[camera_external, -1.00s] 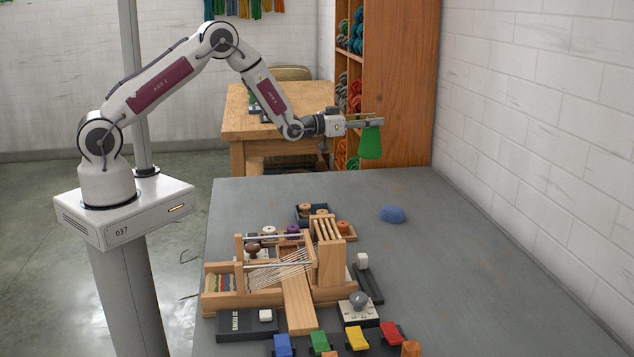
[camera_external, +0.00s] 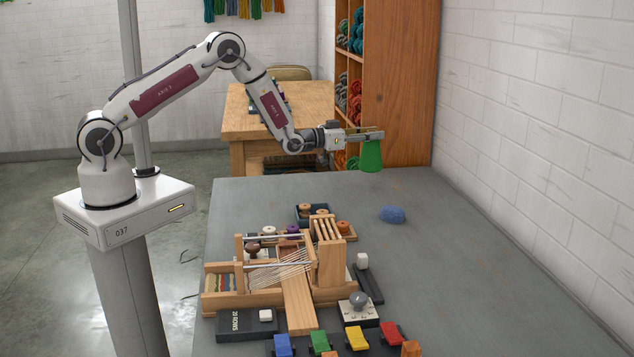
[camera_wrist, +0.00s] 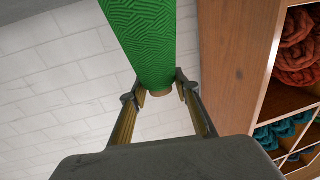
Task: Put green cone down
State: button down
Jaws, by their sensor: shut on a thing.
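The green cone (camera_external: 370,156) is held by my gripper (camera_external: 371,135) above the back of the grey table (camera_external: 440,230). Its wide end points down and it looks nearly upright. In the wrist view the green cone (camera_wrist: 147,40) shows a ridged pattern, and the two fingers of my gripper (camera_wrist: 160,90) close around its narrow tan end. The cone's bottom is apart from the tabletop.
A wooden loom (camera_external: 285,265) stands at the table's front left, with spools behind it. A blue wool ball (camera_external: 392,214) lies right of the spools. Coloured blocks line the front edge. The table's right side is clear. A wooden shelf (camera_external: 400,90) stands behind.

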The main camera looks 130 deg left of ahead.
aim_at(367, 149)
jog(key=shift+f, duration=1.1)
jog(key=shift+f, duration=1.9)
jog(key=c, duration=1.5)
grip_release()
jog(key=shift+v, duration=6)
